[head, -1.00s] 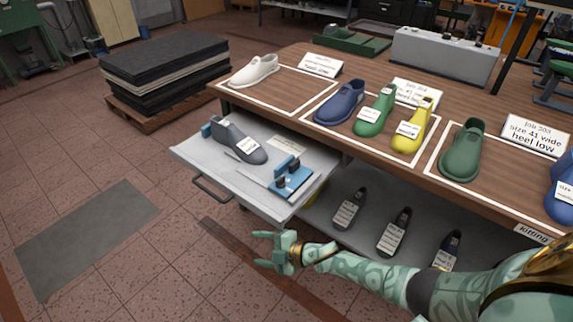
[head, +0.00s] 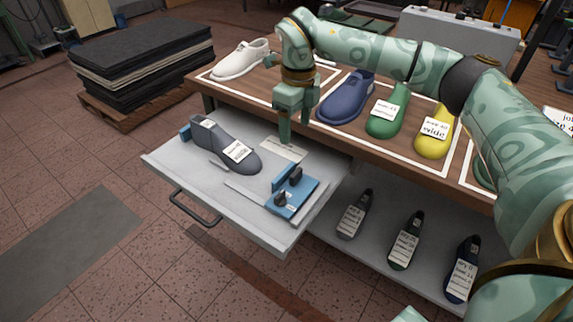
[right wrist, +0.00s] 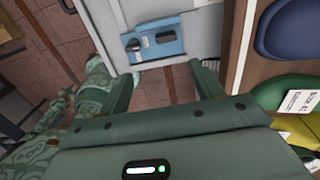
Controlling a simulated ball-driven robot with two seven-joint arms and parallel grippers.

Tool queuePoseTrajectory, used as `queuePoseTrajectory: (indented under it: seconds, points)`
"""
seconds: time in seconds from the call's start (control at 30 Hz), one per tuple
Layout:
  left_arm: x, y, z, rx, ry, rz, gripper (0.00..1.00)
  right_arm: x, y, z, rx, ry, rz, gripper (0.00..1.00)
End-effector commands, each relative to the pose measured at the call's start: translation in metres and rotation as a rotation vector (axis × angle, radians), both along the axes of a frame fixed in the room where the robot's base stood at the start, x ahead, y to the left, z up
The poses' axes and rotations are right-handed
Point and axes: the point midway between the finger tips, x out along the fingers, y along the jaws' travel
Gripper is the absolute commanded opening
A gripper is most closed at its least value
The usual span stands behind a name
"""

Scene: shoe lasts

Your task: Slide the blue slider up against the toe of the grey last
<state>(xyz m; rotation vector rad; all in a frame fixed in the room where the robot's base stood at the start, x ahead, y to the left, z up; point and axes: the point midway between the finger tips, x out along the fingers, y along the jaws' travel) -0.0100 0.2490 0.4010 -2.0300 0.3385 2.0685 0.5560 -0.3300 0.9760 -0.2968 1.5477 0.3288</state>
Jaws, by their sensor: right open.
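The grey last (head: 205,143) lies in the pulled-out drawer (head: 165,160), its toe towards the slider and a white label on it. A small blue block (head: 185,132) is at its heel. The blue slider (head: 305,190), with an upright blue plate and dark knobs, sits nearer the drawer's right end. A gap separates it from the toe. My right gripper (head: 284,138) points down over the drawer's back part, behind that gap. In the right wrist view the slider (right wrist: 168,48) shows beyond the open, empty fingers (right wrist: 165,85). My left gripper is not seen.
Behind the drawer is the wooden bench top with a white shoe (head: 240,60), a blue last (head: 345,97), a green last (head: 385,123) and a yellow last (head: 432,143). A drawer handle (head: 195,208) sticks out in front.

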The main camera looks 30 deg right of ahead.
Motion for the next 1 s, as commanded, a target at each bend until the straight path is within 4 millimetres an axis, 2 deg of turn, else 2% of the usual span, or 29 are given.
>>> queuePoseTrajectory:
  seconds: [0.03,0.17,0.27,0.5,0.7,0.8,1.0]
  points:
    - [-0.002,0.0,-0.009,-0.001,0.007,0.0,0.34,0.001,-0.002,-0.011,-0.01,0.006,-0.002,0.65]
    - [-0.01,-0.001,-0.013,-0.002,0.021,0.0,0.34,0.001,-0.005,-0.017,-0.021,0.008,-0.006,0.65]
    - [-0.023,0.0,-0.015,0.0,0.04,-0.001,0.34,0.001,-0.005,-0.03,-0.02,0.009,-0.006,0.65]
    - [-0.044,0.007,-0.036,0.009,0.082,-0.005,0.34,0.0,-0.005,-0.092,-0.019,0.013,-0.007,0.65]
    - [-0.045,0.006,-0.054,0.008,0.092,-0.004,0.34,0.0,-0.004,-0.139,-0.02,0.011,-0.006,0.65]
    - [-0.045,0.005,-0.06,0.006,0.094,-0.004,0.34,0.0,-0.004,-0.156,-0.019,0.008,-0.005,0.65]
    - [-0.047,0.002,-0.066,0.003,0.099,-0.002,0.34,0.0,-0.004,-0.171,-0.019,0.005,-0.007,0.65]
